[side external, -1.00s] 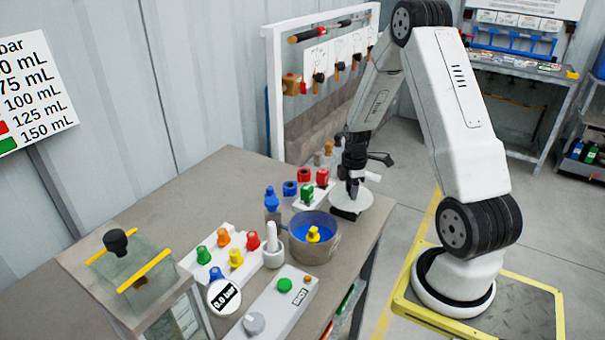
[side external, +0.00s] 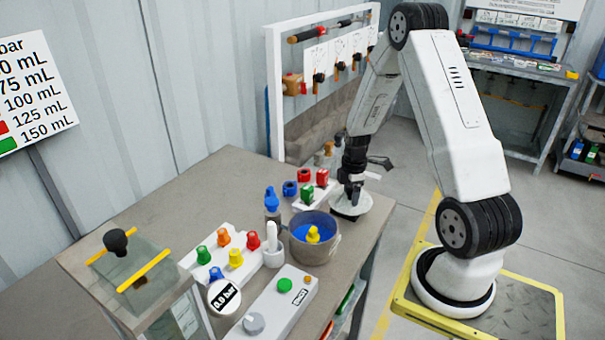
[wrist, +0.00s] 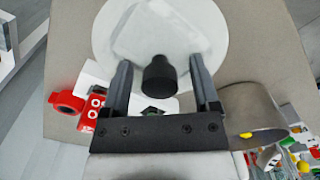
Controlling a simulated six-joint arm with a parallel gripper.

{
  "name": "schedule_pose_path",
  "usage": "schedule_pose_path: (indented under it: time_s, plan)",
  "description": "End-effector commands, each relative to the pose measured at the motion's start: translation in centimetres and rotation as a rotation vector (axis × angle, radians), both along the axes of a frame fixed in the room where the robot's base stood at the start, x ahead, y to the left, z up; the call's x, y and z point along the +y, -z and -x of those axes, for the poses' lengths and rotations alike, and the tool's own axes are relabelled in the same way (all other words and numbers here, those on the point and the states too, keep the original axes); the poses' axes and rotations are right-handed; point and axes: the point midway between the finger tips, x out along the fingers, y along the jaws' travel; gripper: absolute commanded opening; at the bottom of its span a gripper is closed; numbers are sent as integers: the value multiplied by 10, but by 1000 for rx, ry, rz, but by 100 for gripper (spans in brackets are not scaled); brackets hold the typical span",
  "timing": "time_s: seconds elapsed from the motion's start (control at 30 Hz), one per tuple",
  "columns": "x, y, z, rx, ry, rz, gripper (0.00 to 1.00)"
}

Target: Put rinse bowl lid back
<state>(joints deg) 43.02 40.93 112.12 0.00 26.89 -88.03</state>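The lid is a round white disc (wrist: 120,40) with a black knob (wrist: 160,76), lying at the table's far right edge; the disc also shows in the side view (side external: 362,206). My gripper (wrist: 160,62) is above the lid, fingers pointing down (side external: 351,196). In the wrist view, its two fingers stand apart on either side of the knob, with gaps between. Contact is not visible. The rinse bowl (side external: 322,254) is a grey open bowl with a blue inside and a yellow part in it, in front of the lid; its side shows in the wrist view (wrist: 245,108).
A white holder (side external: 308,198) with red, green and blue parts stands close left of the lid. A blue-topped bottle (side external: 271,200), a white tray of coloured parts (side external: 210,262) and a grey control box (side external: 275,308) crowd around the bowl. The table's left rear is clear.

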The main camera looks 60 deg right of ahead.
Motion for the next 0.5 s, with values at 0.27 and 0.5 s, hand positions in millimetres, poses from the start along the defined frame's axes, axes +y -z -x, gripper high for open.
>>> schedule_pose_path:
  time_s: [0.27,0.5]
  plan:
    - [0,0,0,0,0,0,77]
    - [0,-8,0,0,0,0,77]
